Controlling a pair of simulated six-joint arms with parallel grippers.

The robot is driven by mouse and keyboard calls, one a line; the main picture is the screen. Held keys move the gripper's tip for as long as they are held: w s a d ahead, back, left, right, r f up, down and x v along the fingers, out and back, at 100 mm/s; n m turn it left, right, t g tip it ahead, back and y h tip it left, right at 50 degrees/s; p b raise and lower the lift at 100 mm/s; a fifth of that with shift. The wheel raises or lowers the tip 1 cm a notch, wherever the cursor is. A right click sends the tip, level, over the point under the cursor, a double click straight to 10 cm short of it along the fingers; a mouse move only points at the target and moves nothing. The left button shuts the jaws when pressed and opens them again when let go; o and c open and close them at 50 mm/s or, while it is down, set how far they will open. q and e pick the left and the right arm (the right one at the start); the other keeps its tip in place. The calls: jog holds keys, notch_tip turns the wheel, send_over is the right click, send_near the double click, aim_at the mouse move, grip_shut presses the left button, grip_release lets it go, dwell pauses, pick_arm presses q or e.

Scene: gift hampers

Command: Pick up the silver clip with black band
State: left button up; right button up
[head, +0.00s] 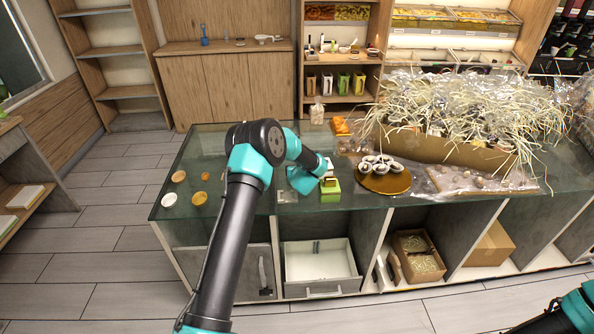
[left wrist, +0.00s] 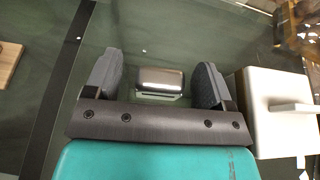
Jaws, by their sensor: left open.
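A small silver piece with rounded edges (left wrist: 160,82), likely the silver clip, lies on the glass counter in the left wrist view. It sits in line with the gap between the two grey fingers of my left gripper (left wrist: 160,76), which is open. The fingers are apart from its sides; I cannot make out its black band. In the head view my left arm reaches over the counter, and its wrist hides most of the gripper. Only a link of my right arm shows at the lower right; its gripper is out of frame.
A white box with a handle (left wrist: 275,105) stands close to the right finger. In the head view a green box (head: 330,192) is beside my left wrist. A round gold tray (head: 385,184) with small cups is farther right. Several small dishes (head: 200,198) lie left.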

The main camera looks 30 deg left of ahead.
pick_arm(q)
jog(key=c, duration=1)
jog(key=shift+r, duration=0.1)
jog(key=shift+r, duration=1.5)
jog(key=shift+s+d+r, duration=0.15)
jog(key=shift+s+r, duration=0.05)
jog(key=shift+r, duration=0.05)
jog(key=s+d, duration=0.2)
jog(key=s, duration=0.2)
jog(key=s+d+r, duration=0.1)
jog(key=s+d, duration=0.2)
jog(key=s, duration=0.1)
jog(key=s+d, duration=0.3)
jog(key=s, duration=0.2)
jog(key=shift+s+r, duration=0.1)
jog(key=shift+r, duration=0.1)
